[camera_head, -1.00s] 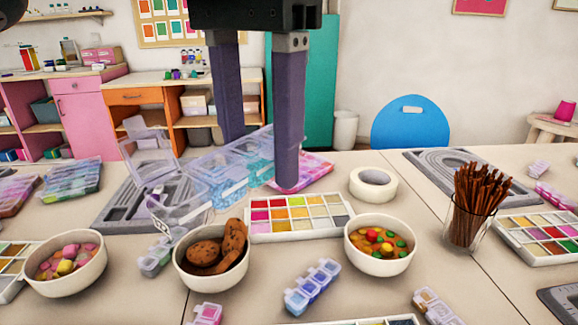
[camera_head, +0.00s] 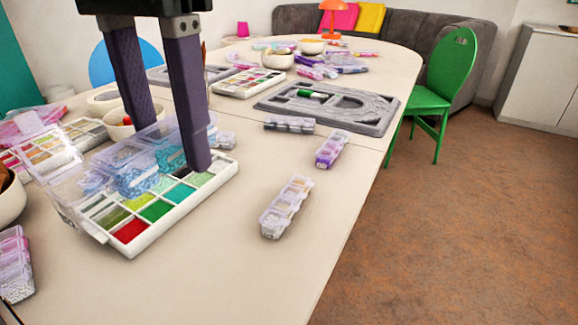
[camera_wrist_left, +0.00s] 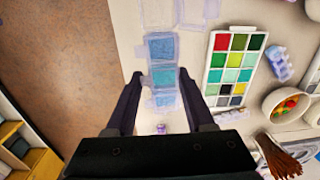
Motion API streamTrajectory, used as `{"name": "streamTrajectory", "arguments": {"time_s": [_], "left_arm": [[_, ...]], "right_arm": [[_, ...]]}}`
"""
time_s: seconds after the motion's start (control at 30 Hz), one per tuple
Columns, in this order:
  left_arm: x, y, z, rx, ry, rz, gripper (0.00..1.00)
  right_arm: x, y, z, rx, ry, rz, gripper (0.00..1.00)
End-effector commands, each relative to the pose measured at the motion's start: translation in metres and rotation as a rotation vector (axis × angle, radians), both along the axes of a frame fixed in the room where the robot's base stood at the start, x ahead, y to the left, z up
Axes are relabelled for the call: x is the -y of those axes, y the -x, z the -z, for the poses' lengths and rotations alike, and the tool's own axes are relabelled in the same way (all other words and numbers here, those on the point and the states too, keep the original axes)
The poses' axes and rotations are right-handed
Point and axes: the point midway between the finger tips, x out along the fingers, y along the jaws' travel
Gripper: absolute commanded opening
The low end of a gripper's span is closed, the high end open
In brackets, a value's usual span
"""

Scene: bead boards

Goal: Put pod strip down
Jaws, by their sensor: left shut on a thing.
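The pod strip (camera_head: 135,178) is a clear row of pods with blue beads in some and clear lids standing open. My left gripper (camera_head: 168,148) is shut on it and holds it above a white paint palette (camera_head: 193,199), partly covering the palette in the head view. In the left wrist view, the strip (camera_wrist_left: 163,77) sits between the two dark fingers of my left gripper (camera_wrist_left: 159,78), with the palette (camera_wrist_left: 228,68) to its right. How high the strip is above the table is hard to tell. My right gripper is not in view.
Small pod strips lie on the table (camera_head: 235,265): one pale (camera_head: 287,207), one purple (camera_head: 332,149), one dark (camera_head: 290,124). A grey bead board (camera_head: 372,121) lies behind them. The front right table area is clear up to the edge. A green chair (camera_head: 445,85) stands beyond.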

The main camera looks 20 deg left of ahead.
Motion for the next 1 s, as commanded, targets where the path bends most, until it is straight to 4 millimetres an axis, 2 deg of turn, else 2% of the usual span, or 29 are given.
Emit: {"name": "streamTrajectory", "arguments": {"time_s": [0.17,0.3,0.43,0.53,0.73,0.9,1.0], "left_arm": [[0.000,0.002,0.040,-0.006,-0.001,0.001,0.00],[-0.001,0.002,0.082,-0.006,-0.001,0.000,0.00],[-0.001,0.001,0.116,-0.005,-0.002,-0.001,0.00],[0.000,0.001,0.133,-0.003,-0.002,0.001,0.00],[0.000,0.001,0.150,-0.001,-0.002,0.001,0.00],[-0.001,0.001,0.183,-0.003,-0.002,0.000,0.00],[0.000,0.001,0.196,-0.002,-0.001,0.001,0.00]], "right_arm": [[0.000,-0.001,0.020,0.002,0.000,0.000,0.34],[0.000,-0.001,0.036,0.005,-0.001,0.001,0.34],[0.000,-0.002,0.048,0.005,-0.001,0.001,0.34],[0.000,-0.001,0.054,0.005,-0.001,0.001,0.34],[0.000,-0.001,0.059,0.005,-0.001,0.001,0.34],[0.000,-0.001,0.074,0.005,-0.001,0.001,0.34],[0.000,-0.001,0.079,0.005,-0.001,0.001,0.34]]}}
